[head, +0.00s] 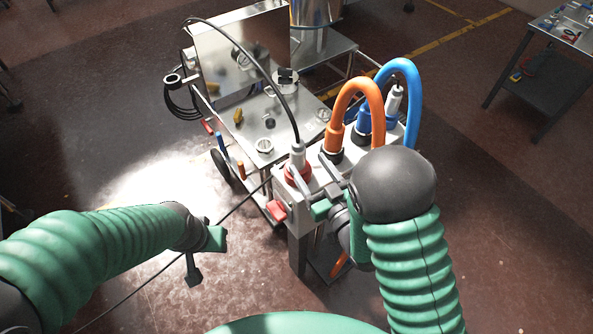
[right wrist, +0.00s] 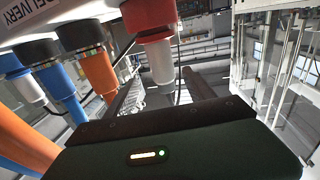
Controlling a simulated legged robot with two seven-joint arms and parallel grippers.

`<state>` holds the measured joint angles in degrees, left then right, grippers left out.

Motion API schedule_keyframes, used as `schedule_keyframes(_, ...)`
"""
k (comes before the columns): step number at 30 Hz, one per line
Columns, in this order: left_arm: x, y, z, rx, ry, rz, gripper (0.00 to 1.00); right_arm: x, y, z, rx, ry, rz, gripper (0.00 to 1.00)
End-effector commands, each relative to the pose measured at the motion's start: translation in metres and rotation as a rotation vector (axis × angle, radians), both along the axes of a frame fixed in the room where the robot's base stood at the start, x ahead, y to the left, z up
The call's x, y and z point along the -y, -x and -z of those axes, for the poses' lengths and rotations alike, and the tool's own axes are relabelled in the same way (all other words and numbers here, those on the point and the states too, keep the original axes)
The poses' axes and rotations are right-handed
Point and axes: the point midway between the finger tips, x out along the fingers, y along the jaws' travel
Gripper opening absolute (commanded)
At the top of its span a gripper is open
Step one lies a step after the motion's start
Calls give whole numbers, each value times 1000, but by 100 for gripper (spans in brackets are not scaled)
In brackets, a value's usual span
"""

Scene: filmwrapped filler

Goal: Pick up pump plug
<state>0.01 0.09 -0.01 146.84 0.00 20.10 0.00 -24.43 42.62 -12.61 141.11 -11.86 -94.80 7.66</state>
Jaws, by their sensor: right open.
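A white plug (head: 298,155) with a black cable stands upright in a red socket (head: 297,174) on the near left of the pump cart's white panel. It also shows in the right wrist view as a pale plug (right wrist: 161,68) below the red collar (right wrist: 150,18). My right gripper (head: 318,197) is open beside the socket, its fingers pointing toward it. In the right wrist view the plug appears between the two dark fingers, with no clear contact. My left gripper (head: 205,256) is open and empty, low at the left, away from the cart.
An orange hose (head: 356,88) and a blue hose (head: 408,72) arch up from the same panel. Another white plug (head: 394,99) stands behind them. A metal tray (head: 240,125) with small parts lies behind the panel. The floor at left is mostly clear, crossed by a thin cable.

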Motion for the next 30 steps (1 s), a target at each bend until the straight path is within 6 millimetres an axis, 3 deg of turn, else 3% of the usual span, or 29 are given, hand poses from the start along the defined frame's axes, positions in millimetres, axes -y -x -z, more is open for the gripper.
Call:
schedule_keyframes(1, 0, -2, -11, 5, 0, 0, 36, -6, -11, -8, 3, 0, -1, 63)
schedule_keyframes(15, 0, -2, -24, 5, 0, 0, 36, -46, -71, -8, 2, 2, -1, 63)
schedule_keyframes(23, 0, -2, -24, 5, 0, 0, 36, -49, -78, -6, 0, 1, 1, 63)
schedule_keyframes(30, 0, -2, -24, 5, 0, 0, 36, -49, -78, -6, 0, 2, 1, 34)
